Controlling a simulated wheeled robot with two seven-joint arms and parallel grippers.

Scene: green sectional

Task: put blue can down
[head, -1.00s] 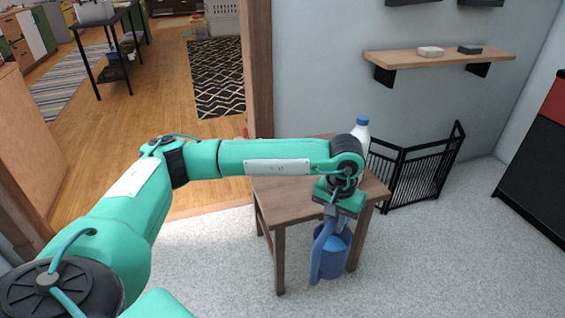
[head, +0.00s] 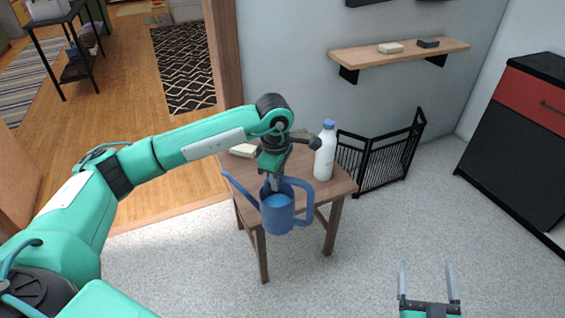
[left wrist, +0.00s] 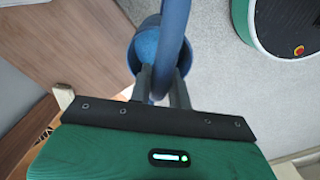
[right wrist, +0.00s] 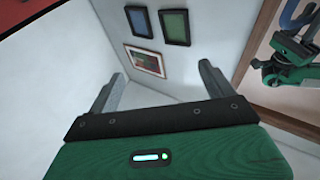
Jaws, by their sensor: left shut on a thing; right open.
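The blue can (head: 277,214) looks like a watering can, with a long spout to the left and a handle loop to the right in the head view. My left gripper (head: 272,184) is shut on it from above, at the upper part of the can. The can hangs upright in front of the small wooden table (head: 343,184). In the left wrist view the can (left wrist: 172,40) shows between and beyond the fingers (left wrist: 160,88). My right gripper (head: 429,283) is open and empty at the lower right; its fingers also show in the right wrist view (right wrist: 160,85).
A white bottle with a blue cap (head: 325,152) stands on the table's right side, and a pale block (head: 243,150) lies at its back left. A black folding rack (head: 383,158) stands behind. Pale carpet (head: 370,240) is clear around the table. A wall shelf (head: 405,56) is above.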

